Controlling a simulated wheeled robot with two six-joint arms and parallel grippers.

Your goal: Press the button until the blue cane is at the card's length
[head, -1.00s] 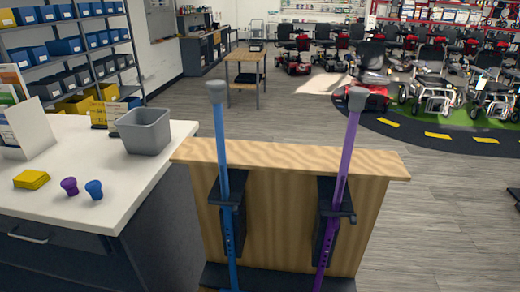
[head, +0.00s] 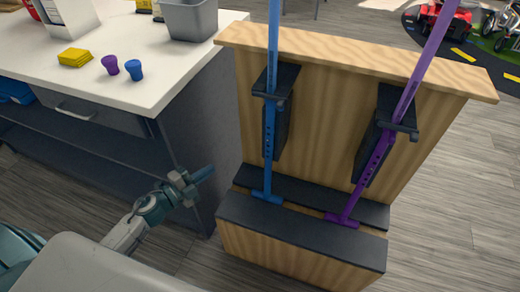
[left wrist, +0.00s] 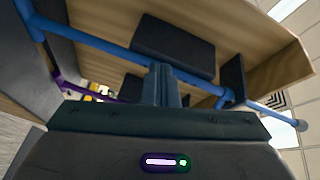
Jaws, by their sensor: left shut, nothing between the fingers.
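The blue cane (head: 272,100) stands upright on the stand, its foot on the dark base and its shaft passing a dark bracket. A row of small holes runs along its lower shaft; I cannot make out the button. Its top is out of the head view. The blue cane also crosses the left wrist view (left wrist: 105,40). My left gripper (head: 203,173) is shut and empty, left of the blue cane in the head view. In the left wrist view its closed fingers (left wrist: 165,85) overlap the cane's line; contact is unclear. A white card (head: 70,14) stands on the counter. My right gripper is not in view.
A purple cane (head: 375,155) leans in the wooden stand (head: 330,110) to the right. The white counter (head: 130,85) holds a yellow pad (head: 75,57), purple (head: 110,65) and blue (head: 134,70) small pieces, and a grey bin (head: 191,20).

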